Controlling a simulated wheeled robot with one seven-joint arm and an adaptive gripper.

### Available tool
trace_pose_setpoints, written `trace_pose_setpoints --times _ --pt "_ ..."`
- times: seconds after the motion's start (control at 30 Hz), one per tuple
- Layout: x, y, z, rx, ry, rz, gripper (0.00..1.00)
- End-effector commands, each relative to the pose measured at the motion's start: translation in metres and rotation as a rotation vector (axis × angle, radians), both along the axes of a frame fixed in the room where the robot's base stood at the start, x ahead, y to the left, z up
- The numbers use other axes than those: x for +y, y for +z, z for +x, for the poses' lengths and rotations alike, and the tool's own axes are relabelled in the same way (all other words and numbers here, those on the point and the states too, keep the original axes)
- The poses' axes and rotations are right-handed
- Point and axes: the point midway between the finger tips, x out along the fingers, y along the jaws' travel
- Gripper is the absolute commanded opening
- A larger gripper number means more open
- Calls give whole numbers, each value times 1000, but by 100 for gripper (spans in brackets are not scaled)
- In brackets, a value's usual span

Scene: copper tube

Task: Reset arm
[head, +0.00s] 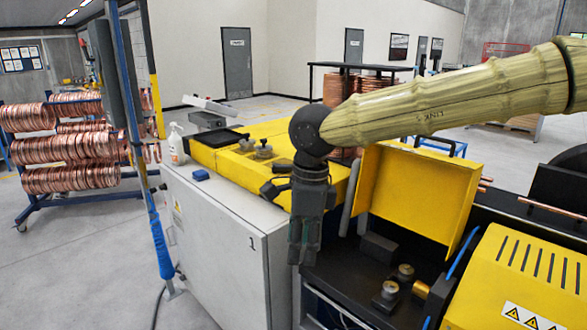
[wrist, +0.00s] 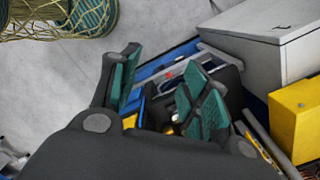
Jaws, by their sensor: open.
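My gripper (head: 304,250) hangs pointing down at the end of my arm in the head view, in front of the grey and yellow machine. In the wrist view its two green-padded fingers (wrist: 160,95) are spread apart with nothing held between them. My arm reaches in from the right edge of the head view. Below and to the right of the gripper is the machine's dark bed (head: 345,285) with small brass-topped fittings (head: 388,289). The exact height of the gripper above the bed is hard to tell.
A raised yellow cover (head: 415,195) stands right of my gripper. A grey cabinet (head: 215,240) with a yellow top and a white bottle (head: 176,145) is to the left. A rack of copper coils (head: 70,150) stands far left. Open floor (head: 80,270) lies at front left.

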Motion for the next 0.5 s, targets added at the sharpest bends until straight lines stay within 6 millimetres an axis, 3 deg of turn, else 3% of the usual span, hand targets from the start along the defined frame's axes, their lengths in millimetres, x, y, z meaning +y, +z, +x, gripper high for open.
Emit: trace_pose_setpoints --times 0.1,0.27,0.37,0.5 --pt "-12 -18 -14 -34 7 -42 46" --pt "-26 -58 -10 -67 28 -111 46" --pt "-36 -94 5 -79 50 -163 46" --pt "-56 -165 31 -97 108 -254 46"
